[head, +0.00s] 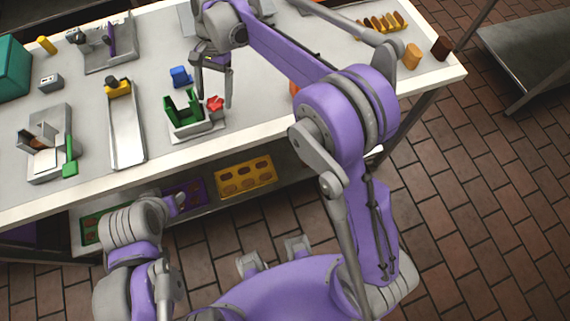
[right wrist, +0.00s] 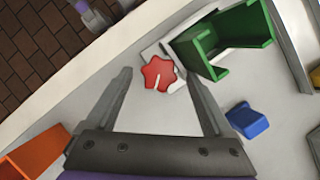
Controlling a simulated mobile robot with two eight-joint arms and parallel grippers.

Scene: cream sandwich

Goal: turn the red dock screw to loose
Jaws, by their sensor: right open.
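The red dock screw (head: 215,104) is a star-shaped knob on the right side of the dock with the green holder (head: 184,110). In the right wrist view the screw (right wrist: 158,73) shows from above with a pale slot mark, beside the green holder (right wrist: 222,40). My right gripper (head: 214,104) points down at the screw.
A blue block (head: 180,76) lies behind the dock, also in the right wrist view (right wrist: 247,120). An orange object (right wrist: 35,150) is at the wrist view's lower left. A metal tray (head: 126,135) lies left of the dock. The table's front edge (head: 250,142) is close.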

